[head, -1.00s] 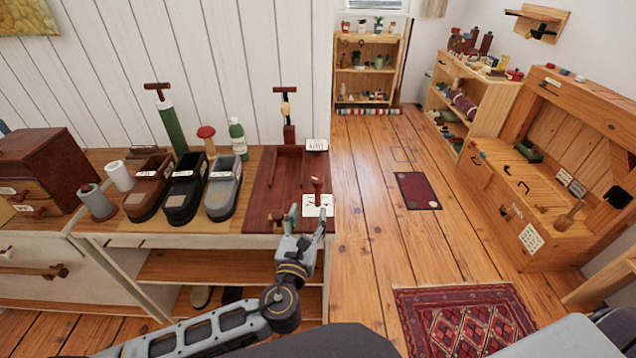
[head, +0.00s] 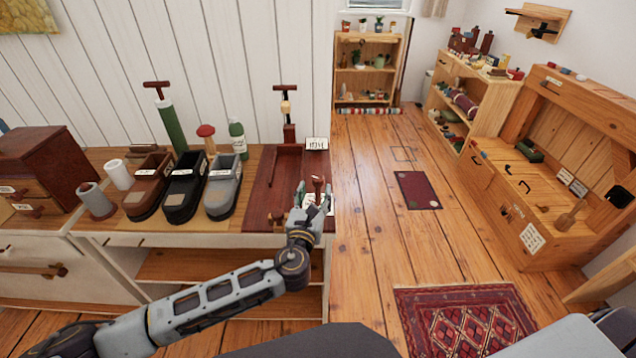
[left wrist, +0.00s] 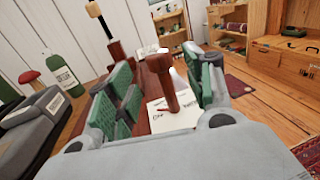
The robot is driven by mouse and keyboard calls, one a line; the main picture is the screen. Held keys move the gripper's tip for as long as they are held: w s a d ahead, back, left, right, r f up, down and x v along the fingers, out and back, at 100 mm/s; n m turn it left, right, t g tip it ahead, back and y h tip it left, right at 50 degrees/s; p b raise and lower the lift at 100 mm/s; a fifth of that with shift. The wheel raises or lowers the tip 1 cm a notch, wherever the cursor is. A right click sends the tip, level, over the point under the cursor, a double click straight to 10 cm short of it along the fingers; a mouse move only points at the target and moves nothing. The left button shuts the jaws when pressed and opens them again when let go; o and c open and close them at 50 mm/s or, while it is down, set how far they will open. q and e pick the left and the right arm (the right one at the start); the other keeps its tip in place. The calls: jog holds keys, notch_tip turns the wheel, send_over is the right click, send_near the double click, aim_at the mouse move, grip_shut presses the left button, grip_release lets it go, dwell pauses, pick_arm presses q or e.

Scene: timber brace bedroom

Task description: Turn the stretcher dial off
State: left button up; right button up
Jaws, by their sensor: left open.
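The stretcher dial is a dark red-brown knob on a post (left wrist: 166,80), standing on a white marked card (left wrist: 172,117) in the left wrist view. In the head view the dial (head: 317,184) stands at the right front of the dark red tray board. My left gripper (head: 314,196) is open, with its fingers on either side of the dial. In the left wrist view its green-padded fingers (left wrist: 160,88) stand apart with the post between them; I cannot tell whether they touch it. The card is partly hidden by the gripper in the head view. My right gripper is not in view.
The dark red board (head: 262,200) has a tall T-handled post (head: 288,130) at its back. Several shoes, including a grey one (head: 222,190), stand to its left, with a green bottle (head: 238,140) behind. Open wooden floor lies to the right.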

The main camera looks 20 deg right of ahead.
aim_at(317, 186)
pick_arm(q)
jog(key=x, duration=0.3)
jog(key=shift+w+d, duration=0.1)
jog(key=shift+w, duration=0.15)
jog(key=shift+w+d, duration=0.3)
jog(key=shift+w, duration=0.25)
jog(key=shift+w+d+b, duration=0.15)
jog(key=shift+w+b, duration=0.15)
jog(key=shift+w, duration=0.1)
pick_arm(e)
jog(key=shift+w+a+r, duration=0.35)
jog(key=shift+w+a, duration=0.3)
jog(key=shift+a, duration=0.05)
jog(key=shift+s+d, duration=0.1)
